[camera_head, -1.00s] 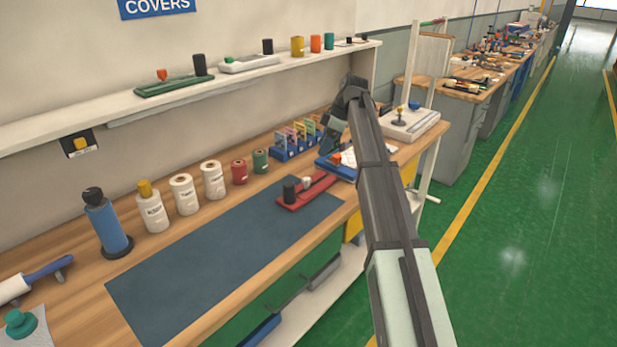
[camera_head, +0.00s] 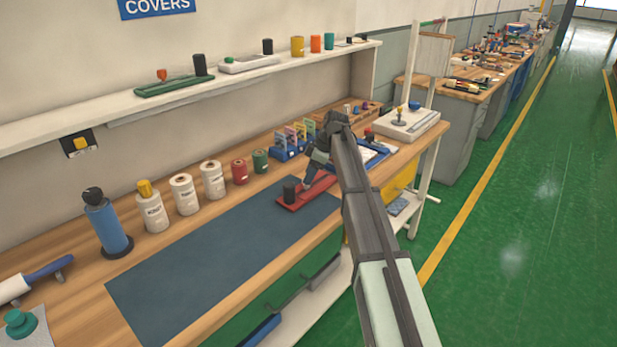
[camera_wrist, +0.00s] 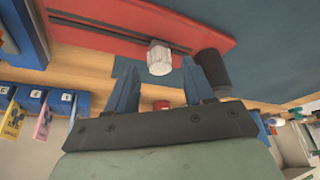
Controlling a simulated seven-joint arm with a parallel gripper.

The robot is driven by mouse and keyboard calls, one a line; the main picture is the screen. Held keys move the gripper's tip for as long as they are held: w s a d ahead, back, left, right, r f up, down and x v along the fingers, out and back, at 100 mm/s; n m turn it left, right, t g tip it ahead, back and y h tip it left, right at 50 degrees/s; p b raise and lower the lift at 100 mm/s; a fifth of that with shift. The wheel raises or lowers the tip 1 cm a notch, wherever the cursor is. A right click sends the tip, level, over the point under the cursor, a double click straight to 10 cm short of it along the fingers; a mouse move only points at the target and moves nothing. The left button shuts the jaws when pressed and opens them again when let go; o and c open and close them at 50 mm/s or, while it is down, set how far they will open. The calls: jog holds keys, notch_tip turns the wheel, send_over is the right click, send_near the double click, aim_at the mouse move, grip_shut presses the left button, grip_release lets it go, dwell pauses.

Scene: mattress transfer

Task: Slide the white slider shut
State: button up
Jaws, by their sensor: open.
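The white slider (camera_wrist: 159,56) is a small faceted white knob on a red base, which shows in the wrist view (camera_wrist: 120,30) and the head view (camera_head: 291,203). A black cylinder (camera_wrist: 211,72) stands on the base beside the knob; it also shows in the head view (camera_head: 290,192). My gripper (camera_wrist: 158,66) is open and empty, with the knob appearing between its two blue fingertips in the wrist view. I cannot tell whether they touch it. In the head view, my gripper (camera_head: 308,185) is over the base and hides the knob.
A dark blue mat (camera_head: 220,250) lies left of the red base. A blue rack with coloured cards (camera_head: 290,150) stands behind it, and a blue tray (camera_head: 372,157) lies to the right. Red (camera_head: 239,172) and green (camera_head: 261,161) spools stand behind the mat.

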jog(key=shift+x, duration=0.85)
jog(key=shift+c, duration=0.4)
grip_shut()
